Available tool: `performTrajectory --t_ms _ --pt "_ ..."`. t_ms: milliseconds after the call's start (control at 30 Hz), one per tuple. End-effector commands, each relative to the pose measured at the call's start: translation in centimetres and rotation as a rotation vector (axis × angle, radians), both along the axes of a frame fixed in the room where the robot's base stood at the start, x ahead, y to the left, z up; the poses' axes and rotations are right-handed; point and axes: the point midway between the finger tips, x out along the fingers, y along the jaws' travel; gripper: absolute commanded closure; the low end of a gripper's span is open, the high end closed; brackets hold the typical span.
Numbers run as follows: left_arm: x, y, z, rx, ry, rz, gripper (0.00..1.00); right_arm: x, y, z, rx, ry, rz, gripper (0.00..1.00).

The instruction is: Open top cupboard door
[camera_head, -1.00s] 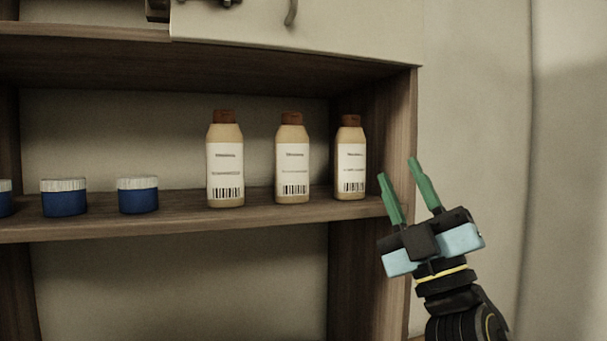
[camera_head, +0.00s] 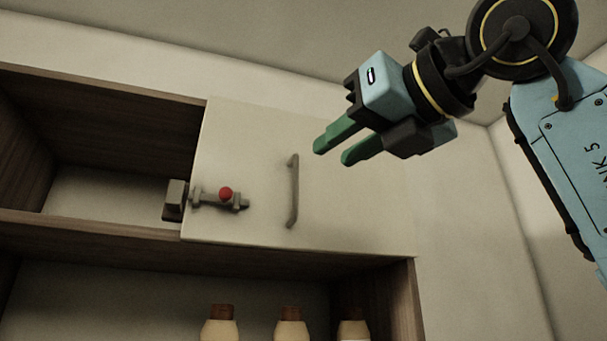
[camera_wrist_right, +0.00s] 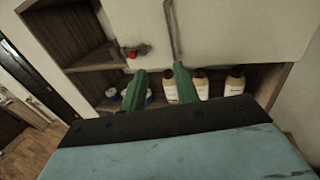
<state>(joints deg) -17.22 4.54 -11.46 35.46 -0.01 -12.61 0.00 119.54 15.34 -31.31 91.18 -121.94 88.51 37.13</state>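The top cupboard door (camera_head: 352,216) is a pale panel and looks shut, at the upper right of the wooden cupboard. It has a vertical grey bar handle (camera_head: 293,190) and, at its left edge, a grey latch with a red knob (camera_head: 226,193). My right gripper (camera_head: 333,150) is raised in front of the door, up and right of the handle, apart from it. Its green fingers are spaced apart and empty. In the right wrist view, the handle (camera_wrist_right: 173,32) and the latch (camera_wrist_right: 134,52) show beyond the fingers. My left gripper is not in view.
An open compartment (camera_head: 110,195) lies left of the door. A wall (camera_head: 460,230) stands right of the cupboard.

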Motion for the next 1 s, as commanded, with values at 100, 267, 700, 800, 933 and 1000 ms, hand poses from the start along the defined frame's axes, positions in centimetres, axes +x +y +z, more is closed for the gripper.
performTrajectory --t_ms 100,267,700,800,933,1000 --pt "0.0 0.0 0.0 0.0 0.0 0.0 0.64 -0.8 -1.4 1.3 0.001 -0.009 -0.086 0.69" --pt "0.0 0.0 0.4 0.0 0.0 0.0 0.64 -0.1 -1.3 1.6 0.0 -0.006 -0.111 0.69" --pt "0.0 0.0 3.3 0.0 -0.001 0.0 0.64 7.5 3.1 1.7 0.0 -0.004 -0.104 0.69" --pt "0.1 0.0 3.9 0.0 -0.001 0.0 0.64 8.9 3.8 1.6 -0.001 -0.005 -0.105 0.69" --pt "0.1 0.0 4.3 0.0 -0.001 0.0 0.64 10.1 4.5 1.6 -0.001 -0.007 -0.106 0.69" --pt "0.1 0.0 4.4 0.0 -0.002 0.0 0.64 10.4 4.7 1.5 -0.001 -0.007 -0.106 0.69"
